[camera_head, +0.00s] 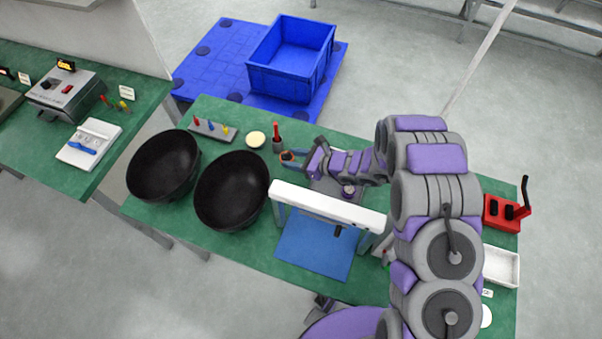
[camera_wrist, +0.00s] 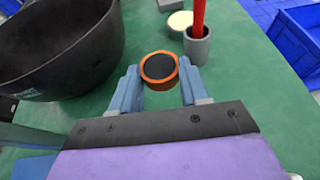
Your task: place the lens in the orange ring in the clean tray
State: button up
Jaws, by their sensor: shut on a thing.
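The lens in the orange ring (camera_wrist: 159,67) shows as a dark disc with an orange rim in the wrist view. My gripper (camera_wrist: 160,88) is shut on it, with one blue finger on each side. In the head view my gripper (camera_head: 291,158) is over the green bench, right of the two black bowls, and the orange ring is small between its fingers. An empty white tray (camera_head: 501,266) sits at the bench's right end, partly behind my arm. I cannot read a label that marks it as the clean tray.
Two black bowls (camera_head: 164,166) (camera_head: 232,190) stand left of my gripper. A grey cup with a red-handled tool (camera_wrist: 197,42) and a cream disc (camera_head: 255,139) are close by. A white-topped frame (camera_head: 328,208) stands over a blue mat (camera_head: 315,248). A red holder (camera_head: 500,214) is at right.

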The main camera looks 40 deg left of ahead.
aim_at(296, 173)
jog(key=f, duration=0.5)
jog(key=shift+d+b, duration=0.35)
jog(key=shift+b, duration=0.05)
jog(key=shift+a+f, duration=0.1)
jog(key=shift+f, duration=0.25)
jog(key=shift+a, duration=0.1)
jog(key=o, duration=1.1)
